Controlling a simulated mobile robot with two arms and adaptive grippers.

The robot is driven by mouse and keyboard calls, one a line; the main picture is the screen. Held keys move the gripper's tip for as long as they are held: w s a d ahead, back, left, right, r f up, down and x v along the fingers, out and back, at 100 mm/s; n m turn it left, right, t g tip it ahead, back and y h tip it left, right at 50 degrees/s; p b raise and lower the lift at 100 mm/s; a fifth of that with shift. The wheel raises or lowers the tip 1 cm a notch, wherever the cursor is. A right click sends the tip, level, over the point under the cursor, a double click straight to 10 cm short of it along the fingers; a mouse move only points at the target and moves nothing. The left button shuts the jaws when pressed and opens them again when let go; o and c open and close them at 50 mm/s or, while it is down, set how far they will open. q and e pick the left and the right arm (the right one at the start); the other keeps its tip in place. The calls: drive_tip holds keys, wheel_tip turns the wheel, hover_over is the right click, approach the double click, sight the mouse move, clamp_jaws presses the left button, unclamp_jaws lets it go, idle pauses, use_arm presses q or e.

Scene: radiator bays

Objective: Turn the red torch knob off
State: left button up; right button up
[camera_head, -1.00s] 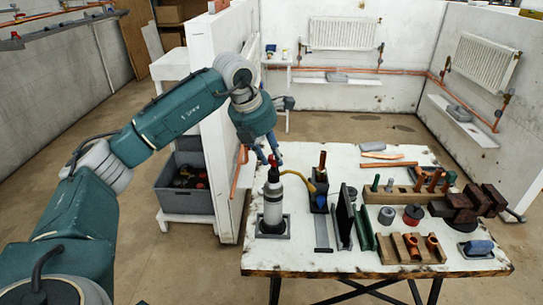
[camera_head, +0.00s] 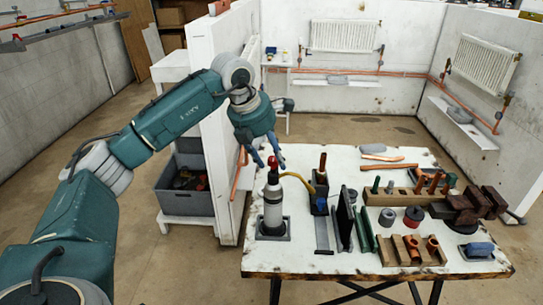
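The red torch knob (camera_head: 272,162) is on top of a grey-white gas bottle (camera_head: 273,208) with a black collar. The bottle stands upright in a grey square holder at the table's left front. A yellow hose (camera_head: 299,178) runs from its top to a dark block with an orange-brown upright piece. My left gripper (camera_head: 271,163) points down at the knob, fingers spread, one on each side of it in the picture. Whether a finger touches the knob I cannot tell. My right gripper is not in view.
The white worktable (camera_head: 290,262) also holds dark upright plates (camera_head: 345,218), wooden blocks with copper fittings (camera_head: 412,250), and a dark red vise-like object (camera_head: 470,207). A white partition (camera_head: 222,130) stands close left of the table, with a grey crate (camera_head: 185,187) beyond it.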

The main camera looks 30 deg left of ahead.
use_arm(q)
drive_tip(key=v, duration=1.2)
